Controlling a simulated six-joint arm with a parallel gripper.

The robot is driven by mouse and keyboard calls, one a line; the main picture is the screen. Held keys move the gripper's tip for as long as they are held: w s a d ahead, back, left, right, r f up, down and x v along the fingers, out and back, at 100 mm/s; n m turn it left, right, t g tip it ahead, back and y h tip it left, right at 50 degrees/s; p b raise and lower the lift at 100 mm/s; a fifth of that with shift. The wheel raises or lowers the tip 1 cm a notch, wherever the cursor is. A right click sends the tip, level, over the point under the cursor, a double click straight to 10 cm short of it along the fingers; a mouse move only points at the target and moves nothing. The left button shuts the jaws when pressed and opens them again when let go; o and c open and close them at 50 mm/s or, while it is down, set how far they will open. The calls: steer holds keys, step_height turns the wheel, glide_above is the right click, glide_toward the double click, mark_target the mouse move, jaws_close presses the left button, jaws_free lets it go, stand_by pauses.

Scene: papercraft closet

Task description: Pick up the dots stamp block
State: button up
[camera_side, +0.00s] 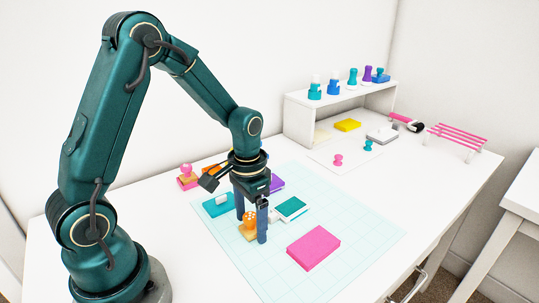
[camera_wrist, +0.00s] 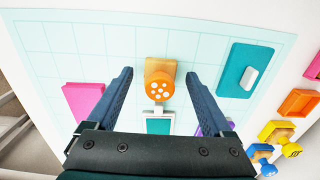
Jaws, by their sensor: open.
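The dots stamp block (camera_wrist: 159,84) is a wooden block with an orange round top marked with white dots. It stands on the pale gridded mat (camera_wrist: 110,40), and in the wrist view it lies between and a little beyond my open fingertips. In the side view the dots stamp block (camera_side: 248,222) is partly hidden behind my fingers. My gripper (camera_side: 251,222) points down over the mat, with one finger on each side of the block. It is open and empty; in the wrist view my gripper (camera_wrist: 160,78) shows a gap on both sides of the block.
A teal pad (camera_side: 218,205), a teal-and-white item (camera_side: 291,208), a pink pad (camera_side: 314,248) and a purple item (camera_side: 277,182) lie close around on the mat. Other stamps (camera_side: 187,176) stand to the left. A white shelf (camera_side: 300,118) with bottles stands behind.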

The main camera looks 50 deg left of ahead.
mark_target(245, 214)
jaws_close()
stand_by(0.4)
steer(key=shift+r, duration=0.65)
steer(key=r, duration=0.2)
steer(key=a+r, duration=0.1)
steer(key=shift+s+a+r, duration=0.1)
steer(key=shift+s+r, duration=0.15)
steer(key=s+a+r, duration=0.6)
steer(key=a, duration=0.2)
steer(key=shift+a, duration=0.25)
